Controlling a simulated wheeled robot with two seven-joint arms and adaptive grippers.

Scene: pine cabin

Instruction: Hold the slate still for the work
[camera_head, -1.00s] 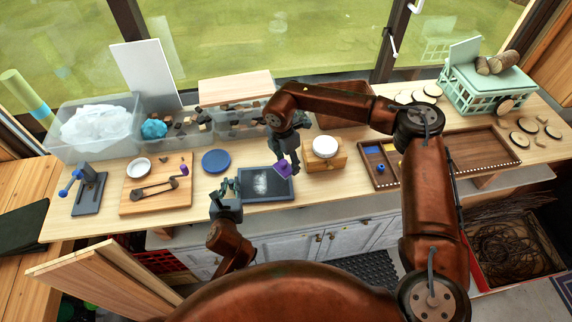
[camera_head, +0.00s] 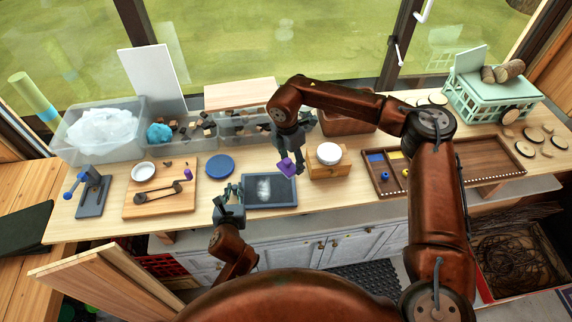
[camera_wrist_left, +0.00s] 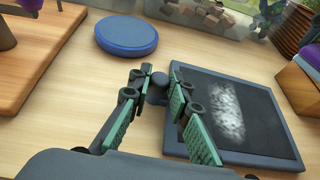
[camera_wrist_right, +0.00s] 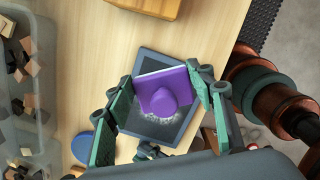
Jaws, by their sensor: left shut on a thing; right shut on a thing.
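The slate (camera_head: 284,197), a dark board with a grey frame, lies flat on the bench with a pale chalk smudge at its middle. In the left wrist view, my left gripper (camera_wrist_left: 158,80) is shut on a dark round knob (camera_wrist_left: 157,92) at the edge of the slate (camera_wrist_left: 262,112). In the head view, my left gripper (camera_head: 229,193) is at the slate's left side. My right gripper (camera_head: 290,157) is shut on a purple eraser (camera_head: 287,168) with a pale pad. In the right wrist view, the eraser (camera_wrist_right: 166,92) hides part of the slate (camera_wrist_right: 150,60).
A blue disc (camera_head: 220,164) and a wooden board (camera_head: 143,205) with tools lie left of the slate. A wooden block (camera_head: 325,170) with a white round top stands to its right. Clear bins (camera_head: 190,137) line the back. A partitioned tray (camera_head: 405,187) is further right.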

